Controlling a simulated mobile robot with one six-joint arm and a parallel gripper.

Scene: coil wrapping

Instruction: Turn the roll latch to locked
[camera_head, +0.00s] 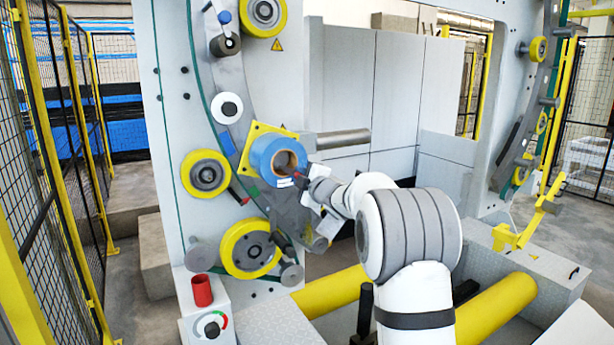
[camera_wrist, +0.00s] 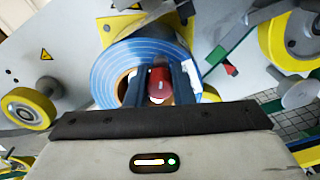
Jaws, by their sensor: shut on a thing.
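A blue ring-shaped roll (camera_head: 264,156) sits in front of a yellow plate (camera_head: 250,136) on the machine's curved grey ring; it also shows in the wrist view (camera_wrist: 112,65). My gripper (camera_head: 300,178) is at the roll's right front, by its core. In the wrist view, the two dark fingers of my gripper (camera_wrist: 160,82) are shut on a red piece (camera_wrist: 159,76), which looks like the latch, in front of the core. A small red part shows at the gripper in the head view too. The fingers hide much of the latch, so I cannot tell its angle.
Yellow-rimmed wheels (camera_head: 206,173) and grey rollers surround the roll. A red cylinder (camera_head: 202,290) stands on a box with a dial (camera_head: 211,326) at lower left. Thick yellow bars (camera_head: 497,306) lie below my arm. A mesh fence (camera_head: 60,150) runs along the left.

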